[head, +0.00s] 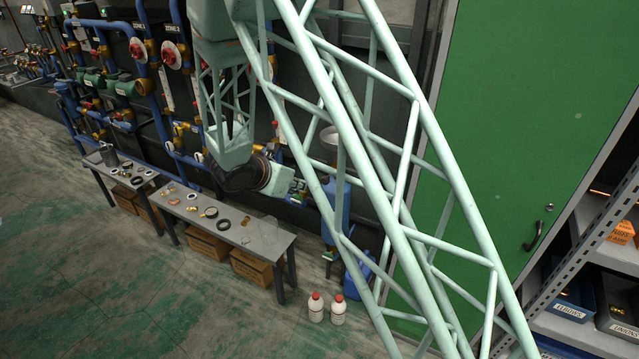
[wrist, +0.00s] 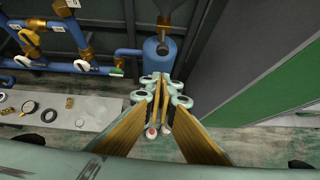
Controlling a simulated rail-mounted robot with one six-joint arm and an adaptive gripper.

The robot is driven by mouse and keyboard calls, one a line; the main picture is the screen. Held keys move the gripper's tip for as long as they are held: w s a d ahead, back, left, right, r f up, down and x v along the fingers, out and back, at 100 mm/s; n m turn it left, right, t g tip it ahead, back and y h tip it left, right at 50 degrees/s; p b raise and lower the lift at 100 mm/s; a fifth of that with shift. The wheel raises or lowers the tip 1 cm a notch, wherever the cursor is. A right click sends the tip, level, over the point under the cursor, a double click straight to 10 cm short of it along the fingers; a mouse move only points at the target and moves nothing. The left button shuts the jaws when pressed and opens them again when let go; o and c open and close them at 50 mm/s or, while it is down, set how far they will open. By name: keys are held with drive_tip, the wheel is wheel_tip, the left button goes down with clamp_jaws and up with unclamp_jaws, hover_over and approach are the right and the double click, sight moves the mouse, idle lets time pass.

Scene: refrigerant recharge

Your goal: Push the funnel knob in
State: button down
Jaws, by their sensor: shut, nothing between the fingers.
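A blue vessel (wrist: 157,63) stands beyond my fingertips in the wrist view, with a brass fitting (wrist: 164,24) and the grey lower part of a funnel (wrist: 172,8) above it. A dark round spot (wrist: 162,49) shows on the vessel's upper part; I cannot tell if it is the knob. In the head view the funnel bowl (head: 329,134) and blue vessel (head: 344,208) are partly hidden by my arm's lattice. My gripper (wrist: 159,82) is shut and empty, its tips overlapping the vessel's lower edge in the wrist view. In the head view my gripper (head: 298,188) points right toward the vessel; contact cannot be judged.
Blue pipes with brass fittings and valves (wrist: 82,52) run along the wall at left. A grey bench (head: 230,213) with rings and small fittings stands below. Two white bottles with red caps (head: 316,308) stand on the floor. A green door (head: 540,110) and shelving (head: 600,250) are at right.

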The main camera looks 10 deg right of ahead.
drive_tip(key=shift+w+d+f, duration=0.1)
drive_tip(key=shift+f, duration=0.05)
drive_tip(key=w+d+r+b+x, duration=0.1)
drive_tip(key=r+b+x, duration=0.1)
drive_tip(key=x, duration=1)
drive_tip(key=shift+w+d+b, duration=0.3)
drive_tip(key=shift+w+d, duration=0.05)
drive_tip(key=shift+w+f, duration=0.1)
drive_tip(key=shift+f, duration=0.05)
idle(0.3)
